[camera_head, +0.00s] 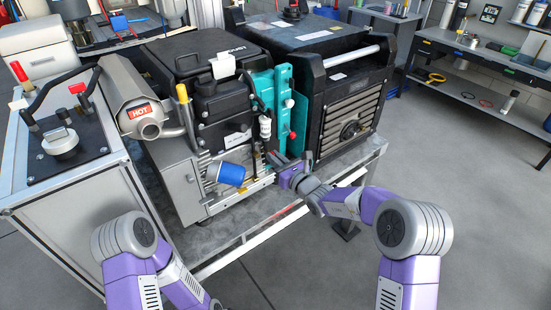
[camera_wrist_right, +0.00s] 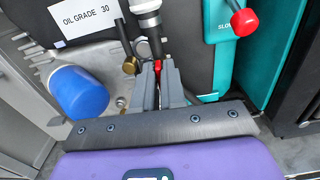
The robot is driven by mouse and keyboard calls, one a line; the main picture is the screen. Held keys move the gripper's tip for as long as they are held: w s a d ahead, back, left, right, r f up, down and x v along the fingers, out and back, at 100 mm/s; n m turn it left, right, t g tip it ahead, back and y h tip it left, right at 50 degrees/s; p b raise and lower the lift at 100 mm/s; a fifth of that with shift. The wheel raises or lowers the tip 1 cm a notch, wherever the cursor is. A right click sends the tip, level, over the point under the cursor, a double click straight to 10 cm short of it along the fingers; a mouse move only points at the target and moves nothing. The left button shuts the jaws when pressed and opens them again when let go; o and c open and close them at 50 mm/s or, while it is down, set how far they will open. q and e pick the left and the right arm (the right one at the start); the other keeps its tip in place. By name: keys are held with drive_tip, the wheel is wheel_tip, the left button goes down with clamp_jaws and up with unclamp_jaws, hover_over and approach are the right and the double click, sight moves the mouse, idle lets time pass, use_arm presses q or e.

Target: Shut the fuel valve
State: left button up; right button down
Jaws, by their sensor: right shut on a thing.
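My right gripper (camera_head: 277,158) is at the front of the engine, low beside the teal panel (camera_head: 284,105). In the right wrist view, my right gripper (camera_wrist_right: 158,70) is shut on a small red lever (camera_wrist_right: 158,66), which I take for the fuel valve's handle. Only its top shows between the fingertips; the valve body is hidden. A white and clear fuel filter (camera_wrist_right: 146,8) with a dark hose sits just above; the filter also shows in the head view (camera_head: 265,127). My left gripper is out of view; only part of the left arm shows.
A blue oil filter (camera_wrist_right: 78,92) and a brass fitting (camera_wrist_right: 130,66) lie left of the fingers. A red knob (camera_wrist_right: 244,22) on the teal panel is at the upper right. A muffler (camera_head: 140,100) marked HOT is at the left. The floor in front is clear.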

drive_tip(key=shift+w+d+f+m+p, duration=0.1)
drive_tip(key=shift+m+p, duration=3.4)
drive_tip(key=shift+m, duration=0.9)
drive_tip(key=shift+f+m+p, duration=0.1)
drive_tip(key=shift+m+p, duration=3.4)
drive_tip(key=shift+m, duration=0.9)
drive_tip(key=c, duration=1.3)
unclamp_jaws()
drive_tip(key=shift+o, duration=0.2)
drive_tip(key=v, duration=0.7)
drive_tip(key=shift+s+d+p, duration=0.2)
drive_tip(key=shift+s+p, duration=0.05)
drive_tip(key=shift+p, duration=0.15)
